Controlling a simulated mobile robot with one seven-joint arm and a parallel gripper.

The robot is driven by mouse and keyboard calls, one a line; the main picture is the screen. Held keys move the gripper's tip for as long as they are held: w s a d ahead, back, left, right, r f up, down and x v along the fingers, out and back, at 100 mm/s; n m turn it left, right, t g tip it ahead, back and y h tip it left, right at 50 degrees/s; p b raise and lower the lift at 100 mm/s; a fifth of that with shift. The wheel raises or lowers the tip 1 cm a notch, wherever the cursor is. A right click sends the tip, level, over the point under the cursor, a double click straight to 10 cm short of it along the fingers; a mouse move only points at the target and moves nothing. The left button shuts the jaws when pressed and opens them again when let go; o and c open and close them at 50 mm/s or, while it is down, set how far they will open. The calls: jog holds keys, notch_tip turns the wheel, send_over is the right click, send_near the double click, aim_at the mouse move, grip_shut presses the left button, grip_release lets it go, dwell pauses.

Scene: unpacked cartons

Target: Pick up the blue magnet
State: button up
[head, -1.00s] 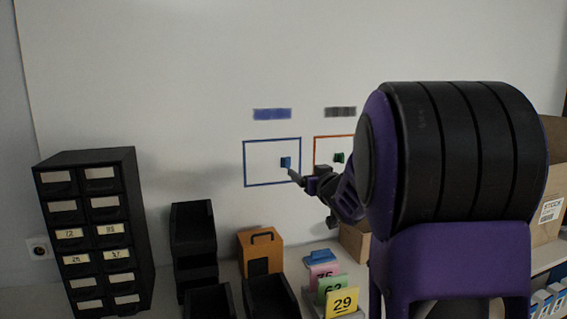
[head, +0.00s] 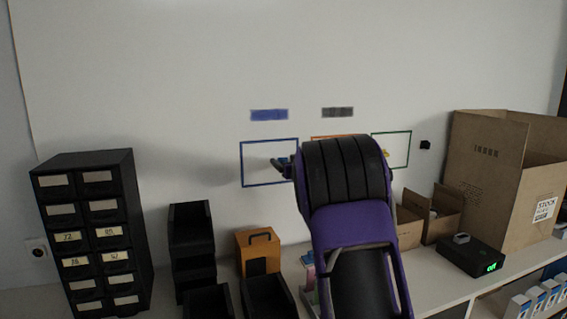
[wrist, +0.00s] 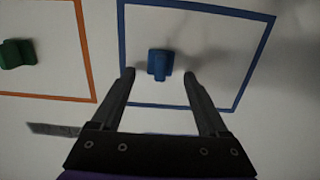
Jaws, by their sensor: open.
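The blue magnet (wrist: 160,63) is on the white board inside a blue outlined frame (wrist: 193,8). In the wrist view it appears centred between my fingers, a little beyond their tips. My gripper (wrist: 160,75) is open and empty, pointing at the board. In the head view my gripper (head: 281,167) is at the right part of the blue frame, and the magnet is hard to make out behind it. A green magnet (wrist: 16,54) is inside the orange frame (wrist: 85,50) to the left in the wrist view.
A black drawer cabinet (head: 90,235), dark bins (head: 190,245) and an orange box (head: 258,250) stand below the board on the left. Cartons (head: 490,170) and a black device (head: 470,256) stand on the right. My arm hides part of the orange frame.

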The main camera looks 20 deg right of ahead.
jog(key=shift+w, duration=0.35)
grip_shut()
dwell(0.3)
